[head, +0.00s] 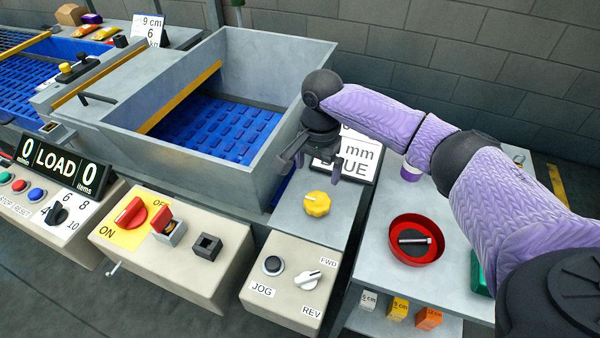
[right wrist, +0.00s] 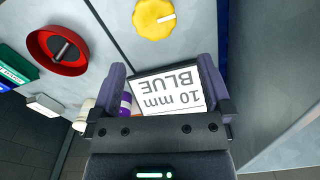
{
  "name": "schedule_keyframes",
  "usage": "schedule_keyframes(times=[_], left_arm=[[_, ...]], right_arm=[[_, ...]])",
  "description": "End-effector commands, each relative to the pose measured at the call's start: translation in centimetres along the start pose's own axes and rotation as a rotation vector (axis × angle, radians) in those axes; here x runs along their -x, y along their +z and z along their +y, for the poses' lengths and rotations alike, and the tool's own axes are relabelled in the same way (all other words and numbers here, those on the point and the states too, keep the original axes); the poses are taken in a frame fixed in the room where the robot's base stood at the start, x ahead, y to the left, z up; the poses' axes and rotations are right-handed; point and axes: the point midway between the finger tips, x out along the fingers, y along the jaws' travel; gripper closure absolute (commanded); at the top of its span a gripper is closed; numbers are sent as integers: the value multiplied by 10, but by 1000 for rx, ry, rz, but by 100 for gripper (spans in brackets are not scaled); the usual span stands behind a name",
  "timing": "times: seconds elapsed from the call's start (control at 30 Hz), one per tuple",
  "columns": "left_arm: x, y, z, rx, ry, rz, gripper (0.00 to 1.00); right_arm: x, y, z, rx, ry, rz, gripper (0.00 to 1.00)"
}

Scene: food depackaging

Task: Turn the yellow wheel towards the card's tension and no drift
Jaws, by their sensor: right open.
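The yellow wheel (head: 317,204) is a scalloped knob with a pale pointer mark, on the grey ledge right of the hopper. It also shows in the right wrist view (right wrist: 153,18), beyond my fingertips. The card (head: 358,160) stands behind the wheel, partly hidden by my gripper. In the right wrist view the card (right wrist: 170,92) reads "10 mm BLUE", upside down, between my fingers. My right gripper (head: 308,168) is open and empty above the ledge, between the card and the wheel, apart from the wheel. It also shows in the right wrist view (right wrist: 163,66). My left gripper is out of view.
A grey hopper (head: 262,62) with a blue slatted belt (head: 215,128) stands at left. A box with a JOG button and FWD/REV knob (head: 308,279) is in front. A red bowl (head: 403,258) holding a bolt sits on the right table. A LOAD display (head: 60,163) is far left.

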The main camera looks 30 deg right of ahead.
Motion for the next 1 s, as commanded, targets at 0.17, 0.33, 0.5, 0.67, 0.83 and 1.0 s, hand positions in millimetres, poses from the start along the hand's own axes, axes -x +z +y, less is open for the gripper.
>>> schedule_keyframes(times=[0.17,0.33,0.5,0.67,0.83,1.0], left_arm=[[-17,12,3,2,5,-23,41],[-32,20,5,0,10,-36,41],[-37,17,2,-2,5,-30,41],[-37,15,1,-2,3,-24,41],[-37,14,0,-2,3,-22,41],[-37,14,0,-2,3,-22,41]], right_arm=[[-42,0,1,-1,5,-1,0],[-80,0,1,0,4,-1,0],[-97,0,0,1,2,0,0],[-98,0,0,1,1,0,0],[-97,0,0,1,1,0,15],[-97,0,0,1,1,0,51]])
